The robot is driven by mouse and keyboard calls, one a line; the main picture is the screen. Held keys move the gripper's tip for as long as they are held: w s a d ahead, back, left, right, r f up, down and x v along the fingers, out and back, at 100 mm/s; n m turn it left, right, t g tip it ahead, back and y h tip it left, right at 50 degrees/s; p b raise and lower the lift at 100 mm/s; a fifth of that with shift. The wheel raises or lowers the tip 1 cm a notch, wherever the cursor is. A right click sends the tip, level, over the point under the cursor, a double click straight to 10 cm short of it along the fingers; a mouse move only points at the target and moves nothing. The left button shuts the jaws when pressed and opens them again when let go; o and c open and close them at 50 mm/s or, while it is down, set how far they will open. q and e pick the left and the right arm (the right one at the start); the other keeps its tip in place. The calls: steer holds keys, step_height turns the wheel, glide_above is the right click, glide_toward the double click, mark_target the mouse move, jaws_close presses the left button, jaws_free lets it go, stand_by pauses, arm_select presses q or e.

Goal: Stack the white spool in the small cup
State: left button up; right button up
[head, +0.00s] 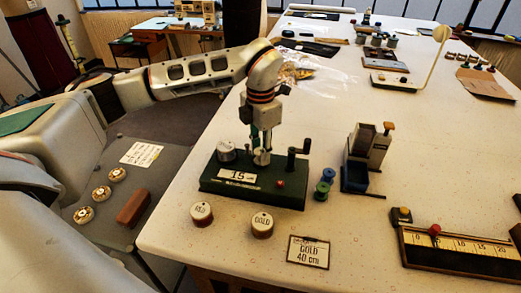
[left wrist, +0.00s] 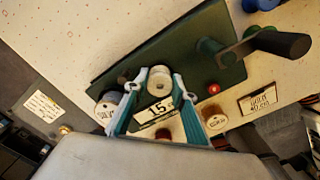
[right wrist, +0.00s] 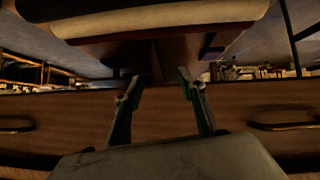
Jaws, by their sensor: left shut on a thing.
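The white spool (head: 262,157) is at the fingertips of my left gripper (head: 262,148), over the green winder base (head: 215,185) with the "15" plate. In the left wrist view the white spool (left wrist: 160,82) sits between the two fingers, which are shut on it. I cannot tell whether it touches the base. My right gripper (right wrist: 161,88) is open and empty in the right wrist view, facing a wooden drawer front.
Round pots labelled RED (head: 201,214) and GOLD (head: 262,226) stand before the base, near a GOLD 40 cm card (head: 308,252). A crank (head: 299,158), blue and green spools (head: 324,184) and a dark block holder (head: 366,158) are to the right. A ruler board (head: 460,250) lies front right.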

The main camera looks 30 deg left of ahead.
arm_select(q)
steer(key=shift+f, duration=0.15)
steer(key=o, duration=0.8)
step_height(320, 180, up, 13)
steer(key=shift+f+b, duration=0.1)
steer(key=shift+b, duration=0.4)
steer(key=shift+s+f, duration=0.1)
